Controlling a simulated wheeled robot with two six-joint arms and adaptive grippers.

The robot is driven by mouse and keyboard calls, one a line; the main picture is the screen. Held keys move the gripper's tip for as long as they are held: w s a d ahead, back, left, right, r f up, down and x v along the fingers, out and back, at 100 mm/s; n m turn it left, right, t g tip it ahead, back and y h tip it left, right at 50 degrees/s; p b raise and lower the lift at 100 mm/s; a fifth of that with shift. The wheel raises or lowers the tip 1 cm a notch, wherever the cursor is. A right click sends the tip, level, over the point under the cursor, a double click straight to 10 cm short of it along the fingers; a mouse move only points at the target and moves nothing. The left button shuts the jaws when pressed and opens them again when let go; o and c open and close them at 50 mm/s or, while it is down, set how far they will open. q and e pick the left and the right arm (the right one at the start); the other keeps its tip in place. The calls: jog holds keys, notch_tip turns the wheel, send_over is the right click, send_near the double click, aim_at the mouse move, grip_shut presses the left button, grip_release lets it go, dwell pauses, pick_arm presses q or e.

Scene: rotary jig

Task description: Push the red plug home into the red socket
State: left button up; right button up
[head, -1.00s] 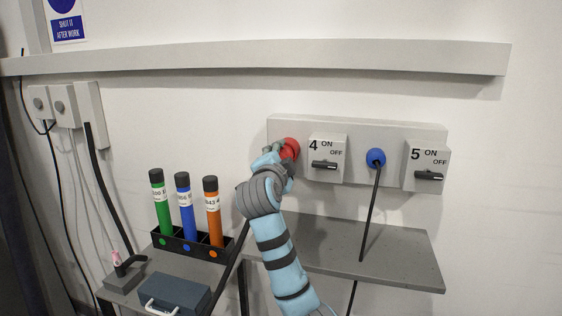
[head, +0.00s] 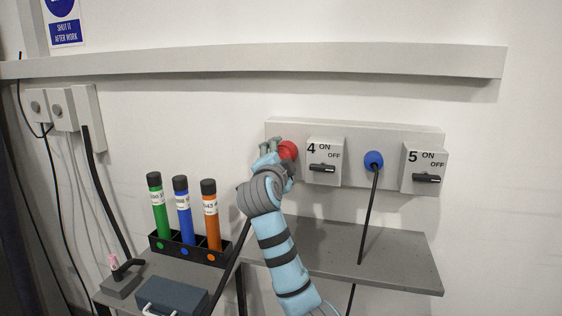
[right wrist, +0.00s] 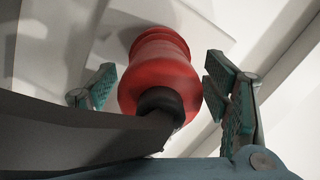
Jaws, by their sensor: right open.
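The red plug (right wrist: 160,85) fills the middle of the right wrist view, with its black cable running back to the left. It also shows in the head view (head: 289,150), at the left end of the wall panel. My right gripper (head: 276,148) is at the plug. In the right wrist view its two green-padded fingers (right wrist: 155,88) stand open on either side of the plug, with a gap visible at the right finger. The red socket is hidden behind the plug, so I cannot tell how deep the plug sits. My left gripper is not in view.
The grey panel (head: 398,135) carries switch 4 (head: 325,160), a blue plug (head: 373,159) with hanging cable, and switch 5 (head: 424,168). A grey shelf (head: 400,255) lies below. A black rack (head: 190,250) with green, blue and orange tubes stands left of my arm.

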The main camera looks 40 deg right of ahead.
jog(key=v, duration=1.2)
